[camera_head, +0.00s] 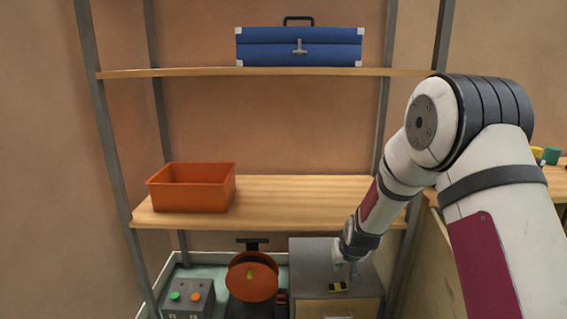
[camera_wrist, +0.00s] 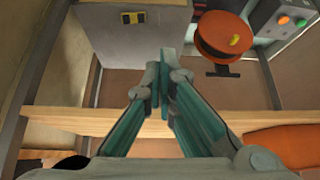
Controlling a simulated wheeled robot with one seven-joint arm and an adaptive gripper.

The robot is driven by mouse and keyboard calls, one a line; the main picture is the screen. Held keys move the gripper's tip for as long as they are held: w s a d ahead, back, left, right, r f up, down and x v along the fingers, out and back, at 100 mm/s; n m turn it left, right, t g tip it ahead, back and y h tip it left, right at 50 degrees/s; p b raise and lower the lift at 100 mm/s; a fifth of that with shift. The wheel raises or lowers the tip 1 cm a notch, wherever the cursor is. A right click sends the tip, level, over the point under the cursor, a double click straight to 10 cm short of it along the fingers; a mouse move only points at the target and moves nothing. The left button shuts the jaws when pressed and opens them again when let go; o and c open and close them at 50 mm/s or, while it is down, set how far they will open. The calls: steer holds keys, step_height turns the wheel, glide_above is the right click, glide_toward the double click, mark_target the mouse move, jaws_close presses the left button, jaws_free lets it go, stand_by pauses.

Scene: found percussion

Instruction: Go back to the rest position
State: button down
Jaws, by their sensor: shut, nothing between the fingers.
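My gripper (camera_wrist: 161,80) is shut and empty, its two fingers pressed together in the wrist view. In the head view my gripper (camera_head: 346,268) hangs at the end of my arm, which reaches down from the right. It shows just in front of the right end of the middle shelf and over the grey cabinet (camera_head: 310,262). A small yellow and black block (camera_head: 338,286) lies on the cabinet top, close to the gripper in the picture. The block also shows in the wrist view (camera_wrist: 133,17), apart from the fingers.
An orange bin (camera_head: 190,190) stands on the left of the middle shelf (camera_head: 290,200). A blue toolbox (camera_head: 300,48) sits on the upper shelf. Below are an orange reel (camera_head: 252,280) and a grey button box (camera_head: 188,296). The middle shelf is bare right of the bin.

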steer(key=s+r+g, duration=0.3)
steer(key=s+r, duration=1.6)
steer(key=s, duration=0.1)
steer(key=s+d+r+g, duration=0.1)
steer(key=s+r+g, duration=0.1)
steer(key=s, duration=1.4)
steer(key=s+d+r+g, duration=0.1)
steer(key=s+d+r, duration=0.15)
steer(key=s, duration=1.35)
step_height(320, 180, up, 29)
steer(key=t+p, duration=0.3)
steer(key=p, duration=2.3)
steer(key=shift+w+a+f+m+t, duration=0.2)
steer(key=shift+w+a+m+t, duration=0.1)
steer(key=shift+w+m, duration=0.15)
